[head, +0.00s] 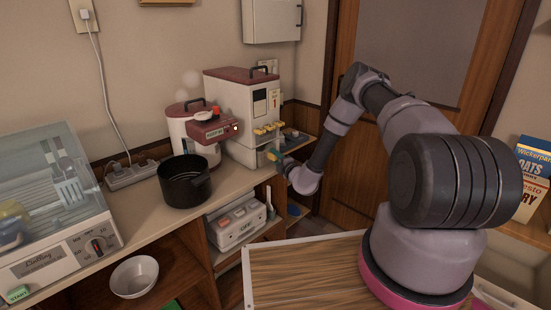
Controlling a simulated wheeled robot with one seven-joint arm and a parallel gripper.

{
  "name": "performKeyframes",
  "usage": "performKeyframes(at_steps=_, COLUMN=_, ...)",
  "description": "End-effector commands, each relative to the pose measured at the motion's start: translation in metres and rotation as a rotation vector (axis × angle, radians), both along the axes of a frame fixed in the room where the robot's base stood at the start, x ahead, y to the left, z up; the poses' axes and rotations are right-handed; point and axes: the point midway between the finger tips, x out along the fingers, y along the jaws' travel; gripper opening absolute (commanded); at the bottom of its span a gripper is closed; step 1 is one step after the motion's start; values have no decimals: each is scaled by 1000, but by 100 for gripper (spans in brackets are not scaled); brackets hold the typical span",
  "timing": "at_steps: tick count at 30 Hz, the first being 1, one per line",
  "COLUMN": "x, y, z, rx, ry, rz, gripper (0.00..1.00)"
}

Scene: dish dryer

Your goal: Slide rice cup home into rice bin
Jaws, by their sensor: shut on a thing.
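The rice bin (228,100) is a tall cream box with a dark red lid, standing at the back right end of the counter. A row of yellow keys shows on its lower front. My gripper (279,159) is at the bin's lower front right, with my arm reaching in from the right. It is shut on a small pale, see-through thing that looks like the rice cup (271,153). The cup is close to the bin's lower front. It is too small and partly hidden to tell whether it touches the bin or sits in its opening.
A white rice cooker (178,124) with a red lid stands left of the bin. A black pot (184,182) is on the counter in front. The dish dryer (62,245) fills the left. A wooden-topped surface (300,272) lies beside my base.

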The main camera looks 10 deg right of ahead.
Motion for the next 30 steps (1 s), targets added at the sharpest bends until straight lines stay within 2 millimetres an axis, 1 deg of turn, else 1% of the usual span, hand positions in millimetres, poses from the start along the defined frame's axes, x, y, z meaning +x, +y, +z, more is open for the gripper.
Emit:
performKeyframes(at_steps=12, x=7, y=5, z=0, rx=1, ry=-1, rz=-1, gripper=0)
performKeyframes(at_steps=22, x=8, y=6, z=0, rx=1, ry=0, rz=-1, gripper=0)
performKeyframes(at_steps=23, x=8, y=6, z=0, rx=1, ry=0, rz=-1, gripper=51)
performKeyframes(at_steps=24, x=8, y=6, z=0, rx=1, ry=0, rz=-1, gripper=66)
performKeyframes(at_steps=25, x=8, y=6, z=0, rx=1, ry=0, rz=-1, gripper=74)
performKeyframes(at_steps=30, x=8, y=6, z=0, rx=1, ry=0, rz=-1, gripper=74)
